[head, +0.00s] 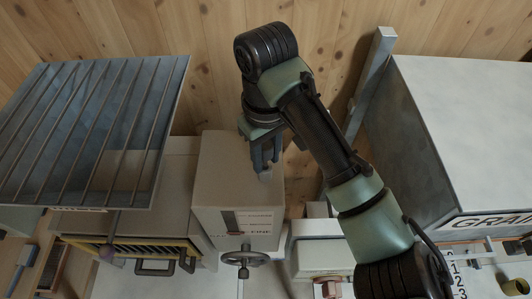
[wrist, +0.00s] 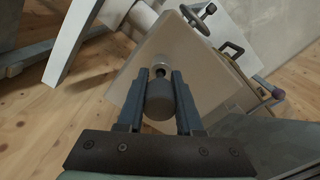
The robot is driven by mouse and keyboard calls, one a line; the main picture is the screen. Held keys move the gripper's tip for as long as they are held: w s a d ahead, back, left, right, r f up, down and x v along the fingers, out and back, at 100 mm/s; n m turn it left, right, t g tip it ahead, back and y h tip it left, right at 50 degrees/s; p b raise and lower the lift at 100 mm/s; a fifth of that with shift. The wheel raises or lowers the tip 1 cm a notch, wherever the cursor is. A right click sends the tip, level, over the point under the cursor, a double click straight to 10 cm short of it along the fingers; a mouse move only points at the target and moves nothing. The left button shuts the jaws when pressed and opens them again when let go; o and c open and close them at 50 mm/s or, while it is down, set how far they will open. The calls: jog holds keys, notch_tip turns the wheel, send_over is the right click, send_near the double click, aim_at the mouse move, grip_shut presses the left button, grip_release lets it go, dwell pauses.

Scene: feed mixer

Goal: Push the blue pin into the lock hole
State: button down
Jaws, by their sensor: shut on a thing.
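My gripper (head: 265,165) points down at the top of the beige box with the handwheel. In the wrist view my gripper (wrist: 159,73) has its two fingers on either side of a thick cylindrical pin (wrist: 158,102), shut on it. The pin looks dark grey rather than clearly blue. Its narrower end points at a light round collar (wrist: 159,61) on the box face, which seems to be the lock hole. The hole itself is hidden, and I cannot tell how deep the pin sits. In the head view the fingers mostly hide the pin.
The beige box (head: 222,190) carries a slotted scale and a handwheel (head: 245,258) on its front. A barred hopper (head: 95,120) stands at the left. A large grey bin (head: 465,125) stands at the right, with a slanted metal post (head: 372,75) beside it.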

jog(key=shift+f, duration=0.35)
jog(key=shift+r, duration=0.15)
jog(key=shift+r, duration=0.35)
jog(key=shift+s+a, duration=0.1)
jog(key=shift+s, duration=0.05)
dwell(0.5)
jog(key=shift+f, duration=0.5)
dwell(0.8)
jog(key=shift+r, duration=0.25)
jog(key=shift+r, duration=0.3)
